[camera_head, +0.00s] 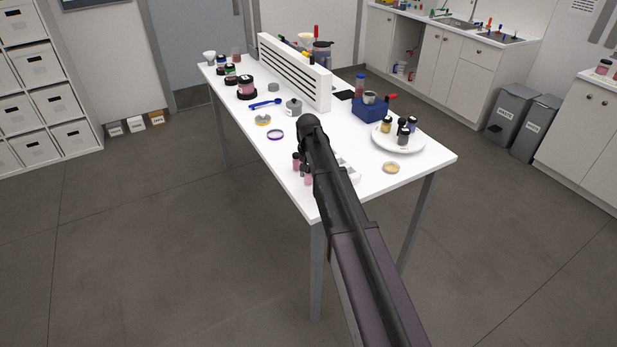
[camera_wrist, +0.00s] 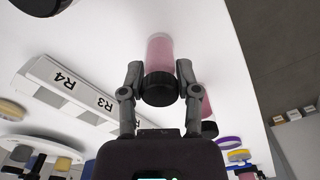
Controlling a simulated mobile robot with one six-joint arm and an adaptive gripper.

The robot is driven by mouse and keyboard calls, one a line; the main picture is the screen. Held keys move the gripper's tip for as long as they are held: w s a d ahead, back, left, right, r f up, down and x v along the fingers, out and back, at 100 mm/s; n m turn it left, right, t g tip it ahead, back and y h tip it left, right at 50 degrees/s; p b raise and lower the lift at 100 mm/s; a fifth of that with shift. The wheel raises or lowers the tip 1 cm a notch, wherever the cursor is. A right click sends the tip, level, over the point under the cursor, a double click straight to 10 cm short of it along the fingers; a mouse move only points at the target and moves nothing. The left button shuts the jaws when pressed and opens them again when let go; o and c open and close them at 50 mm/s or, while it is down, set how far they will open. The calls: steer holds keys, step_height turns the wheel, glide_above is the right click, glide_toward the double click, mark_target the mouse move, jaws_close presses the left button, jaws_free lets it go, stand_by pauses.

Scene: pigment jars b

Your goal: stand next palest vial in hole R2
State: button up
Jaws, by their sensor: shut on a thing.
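My gripper (camera_wrist: 160,82) is shut on a pink vial (camera_wrist: 160,52) with a black cap, gripped around the cap end. Whether its base touches the table I cannot tell. A second pink vial with a black cap (camera_wrist: 209,128) stands just beside my gripper in the wrist view. Two pink vials also show left of my arm in the head view, one farther back (camera_head: 296,161) and one nearer (camera_head: 308,180). The white rack (camera_wrist: 85,95) carries labels R4 and R3 in the wrist view. The R2 label is hidden, and my arm covers most of the rack in the head view.
A white plate (camera_head: 382,144) with several small jars stands on the right of the white table (camera_head: 408,177). A blue box (camera_head: 369,112) is behind it. A purple ring (camera_head: 275,135) and a yellow-rimmed dish (camera_head: 263,120) lie left of my arm. A slotted white panel (camera_head: 293,73) stands farther back.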

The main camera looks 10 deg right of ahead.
steer(key=shift+r, duration=0.2)
step_height(320, 180, up, 10)
steer(key=p, duration=1)
steer(key=shift+f, duration=0.2)
stand_by(0.6)
steer(key=shift+f+b, duration=1.2)
steer(key=shift+f, duration=0.05)
